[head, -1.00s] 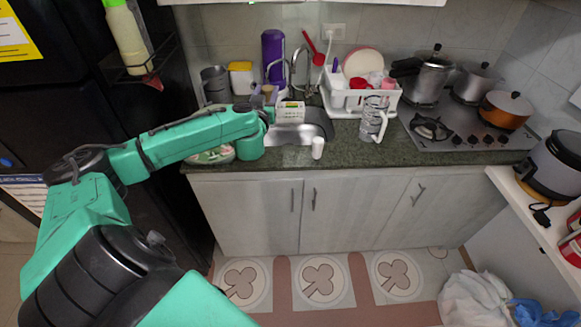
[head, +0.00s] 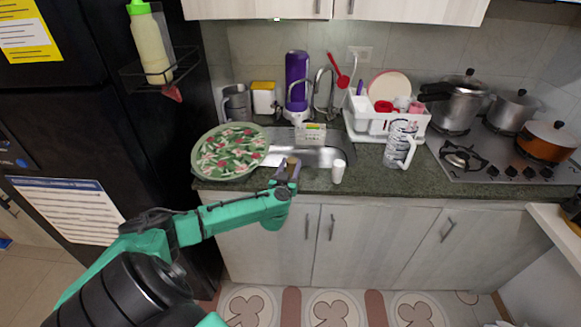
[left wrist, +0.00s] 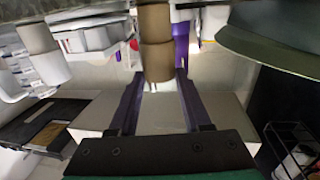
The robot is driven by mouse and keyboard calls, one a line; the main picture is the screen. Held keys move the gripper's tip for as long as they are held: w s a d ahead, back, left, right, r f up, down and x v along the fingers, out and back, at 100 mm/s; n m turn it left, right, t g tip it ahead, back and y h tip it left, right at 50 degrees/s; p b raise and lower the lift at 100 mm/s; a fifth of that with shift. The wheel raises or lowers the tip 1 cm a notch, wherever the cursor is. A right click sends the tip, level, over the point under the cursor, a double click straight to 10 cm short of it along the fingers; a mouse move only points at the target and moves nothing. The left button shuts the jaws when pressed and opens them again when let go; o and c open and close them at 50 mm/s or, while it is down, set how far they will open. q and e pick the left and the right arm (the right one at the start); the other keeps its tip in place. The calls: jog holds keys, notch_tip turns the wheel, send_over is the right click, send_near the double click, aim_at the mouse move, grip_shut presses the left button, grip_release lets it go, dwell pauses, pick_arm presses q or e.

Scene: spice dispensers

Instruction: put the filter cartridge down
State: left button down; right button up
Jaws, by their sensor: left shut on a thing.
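My left gripper (head: 288,168) is at the counter's front edge, in front of the sink's left part. Its purple fingers are shut on a brown cylinder, which I take to be the filter cartridge (head: 291,161). In the left wrist view the cartridge (left wrist: 156,55) stands between the two fingers (left wrist: 157,85), with its far end near the frame's top edge. I cannot tell whether it touches the counter. The dark green counter (head: 385,178) runs across the head view. My right gripper is not in view.
A white cup-like cylinder (head: 338,171) stands right of the gripper. A patterned round tray (head: 230,150) lies to the left. The sink (head: 318,157) is behind.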

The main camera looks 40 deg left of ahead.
pick_arm(q)
jog(key=shift+s, duration=0.15)
jog(key=shift+c, duration=1.8)
grip_release()
